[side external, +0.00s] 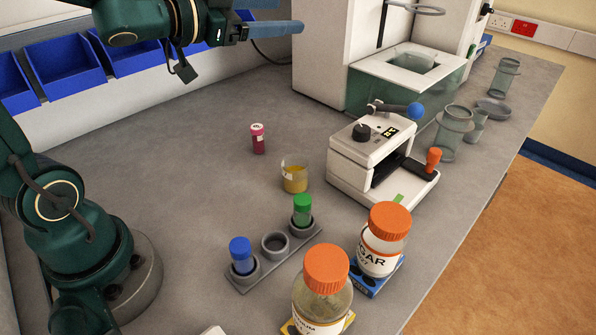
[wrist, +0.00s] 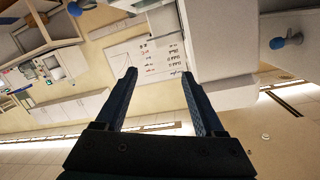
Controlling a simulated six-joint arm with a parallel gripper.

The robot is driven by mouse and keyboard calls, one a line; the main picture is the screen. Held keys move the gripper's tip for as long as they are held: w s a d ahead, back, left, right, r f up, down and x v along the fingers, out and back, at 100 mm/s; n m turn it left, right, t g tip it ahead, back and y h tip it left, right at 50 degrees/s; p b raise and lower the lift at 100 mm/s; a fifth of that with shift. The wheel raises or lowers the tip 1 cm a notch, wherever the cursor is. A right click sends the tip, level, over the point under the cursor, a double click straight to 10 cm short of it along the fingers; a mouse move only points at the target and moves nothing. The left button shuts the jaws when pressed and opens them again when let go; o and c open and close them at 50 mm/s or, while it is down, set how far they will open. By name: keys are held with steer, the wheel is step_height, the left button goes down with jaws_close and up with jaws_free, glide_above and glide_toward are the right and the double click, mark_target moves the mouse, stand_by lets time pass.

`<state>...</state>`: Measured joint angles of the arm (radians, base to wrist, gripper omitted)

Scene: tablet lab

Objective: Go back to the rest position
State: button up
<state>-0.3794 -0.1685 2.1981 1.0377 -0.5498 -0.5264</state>
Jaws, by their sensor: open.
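My gripper (side external: 276,29) is raised high above the bench, near the upper middle of the side external view, with its blue fingers pointing right. In the wrist view my gripper (wrist: 165,95) shows two dark blue fingers spread apart with nothing between them. It is open and empty, touching nothing that I can see. The wrist view looks out across the room, tilted, toward a whiteboard (wrist: 145,58) on the far wall.
A tall white machine (side external: 330,50) rises right of my gripper. Blue bins (side external: 65,62) line the wall.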

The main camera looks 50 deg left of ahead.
steer(key=s+d+f+n+g, duration=0.2)
steer(key=s+f+g, duration=0.3)
steer(key=s, duration=0.4)
steer(key=s+d+f+n+g+y, duration=0.1)
steer(key=s+d+f+n+g, duration=0.2)
steer(key=s, duration=0.7)
step_height(320, 180, down, 4)
steer(key=shift+s+d+r+g+y, duration=0.25)
steer(key=shift+d+g+y, duration=0.1)
steer(key=shift+g, duration=0.75)
